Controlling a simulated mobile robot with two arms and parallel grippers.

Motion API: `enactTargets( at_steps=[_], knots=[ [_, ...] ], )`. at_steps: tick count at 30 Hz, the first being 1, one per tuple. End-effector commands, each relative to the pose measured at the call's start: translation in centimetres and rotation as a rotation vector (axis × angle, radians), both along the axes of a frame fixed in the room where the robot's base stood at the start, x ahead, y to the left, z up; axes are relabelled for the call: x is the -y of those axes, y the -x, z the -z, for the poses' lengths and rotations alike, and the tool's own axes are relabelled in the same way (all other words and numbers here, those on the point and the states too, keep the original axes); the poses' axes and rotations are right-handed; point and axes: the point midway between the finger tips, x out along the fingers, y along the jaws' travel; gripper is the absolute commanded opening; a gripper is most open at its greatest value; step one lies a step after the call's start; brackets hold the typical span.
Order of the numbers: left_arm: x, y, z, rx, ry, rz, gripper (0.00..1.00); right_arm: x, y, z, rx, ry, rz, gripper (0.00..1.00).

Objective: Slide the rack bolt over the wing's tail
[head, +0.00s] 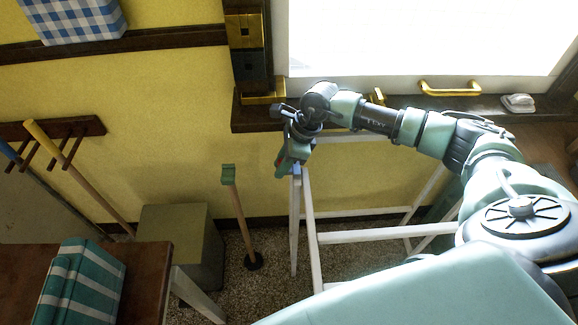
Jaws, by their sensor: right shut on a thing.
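A white rack frame (309,215) with thin posts and rails stands below the window. My right gripper (287,168) reaches down to the top of the rack's near left post and is shut on a small part there, which I take to be the rack bolt. The fingers and wrist hide most of the bolt; small red and blue patches show beside the fingers. I cannot make out the wing's tail or whether the bolt touches it. My left gripper is not in view.
A wooden pole with a green head (228,175) stands left of the rack. The sill (400,108) runs behind my right arm.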

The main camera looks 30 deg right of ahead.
Motion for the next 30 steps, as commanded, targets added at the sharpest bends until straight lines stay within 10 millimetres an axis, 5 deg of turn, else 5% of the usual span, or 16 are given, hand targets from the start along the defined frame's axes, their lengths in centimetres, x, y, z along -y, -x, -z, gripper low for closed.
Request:
enactTargets(
  at_steps=[30],
  knots=[
    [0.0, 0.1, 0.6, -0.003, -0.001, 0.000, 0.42, 2.9, 1.3, 0.1, -0.001, 0.001, 0.001, 0.00]
  ],
)
